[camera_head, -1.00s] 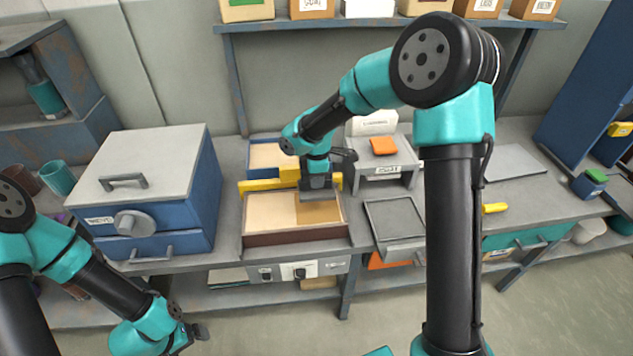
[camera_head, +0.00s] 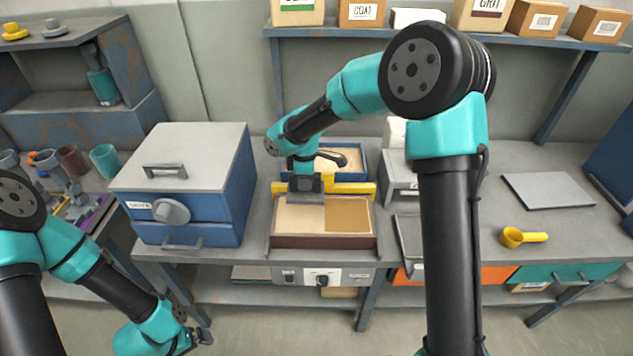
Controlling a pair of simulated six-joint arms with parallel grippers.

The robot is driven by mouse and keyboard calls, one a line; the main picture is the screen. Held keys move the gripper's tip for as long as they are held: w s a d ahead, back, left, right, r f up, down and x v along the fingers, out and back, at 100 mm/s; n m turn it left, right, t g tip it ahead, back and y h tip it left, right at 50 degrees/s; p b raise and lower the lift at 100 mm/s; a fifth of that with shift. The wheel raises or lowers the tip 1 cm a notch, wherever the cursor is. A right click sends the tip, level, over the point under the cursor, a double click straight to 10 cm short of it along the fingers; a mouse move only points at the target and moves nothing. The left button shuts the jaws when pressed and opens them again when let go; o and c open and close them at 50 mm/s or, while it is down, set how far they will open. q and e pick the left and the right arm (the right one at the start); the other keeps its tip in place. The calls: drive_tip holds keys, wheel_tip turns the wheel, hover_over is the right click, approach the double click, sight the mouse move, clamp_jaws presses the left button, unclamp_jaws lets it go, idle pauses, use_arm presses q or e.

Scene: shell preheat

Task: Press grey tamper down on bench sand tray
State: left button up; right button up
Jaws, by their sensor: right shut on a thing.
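The bench sand tray (camera_head: 325,241) has a dark brown front wall and stands on the grey bench. Its sand is pale on the left (camera_head: 298,218) and darker in a rectangular patch on the right (camera_head: 347,214). My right gripper (camera_head: 304,178) is shut on the grey tamper (camera_head: 306,197), its flat plate at the back left of the tray, over the pale sand. I cannot tell if the plate touches the sand. My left gripper (camera_head: 198,338) hangs low at the front left, away from the tray; its jaws are unclear.
A yellow bar (camera_head: 350,188) runs behind the tray, with a blue-rimmed tray (camera_head: 350,160) beyond. A blue box oven (camera_head: 190,190) stands left. A yellow scoop (camera_head: 524,237) and grey plate (camera_head: 547,190) lie right. My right arm hides part of the bench.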

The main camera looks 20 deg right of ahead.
drive_tip(key=shift+w+a+r, duration=0.1)
drive_tip(key=shift+w+a, duration=0.05)
drive_tip(key=shift+a, duration=0.4)
drive_tip(key=shift+w+a+r, duration=0.1)
drive_tip(key=shift+w+a, duration=0.05)
drive_tip(key=shift+a, duration=0.35)
drive_tip(key=shift+f, duration=0.1)
drive_tip(key=shift+f, duration=3.9)
drive_tip(key=shift+s+f, duration=0.1)
drive_tip(key=shift+f, duration=0.55)
drive_tip(key=shift+r, duration=3.6)
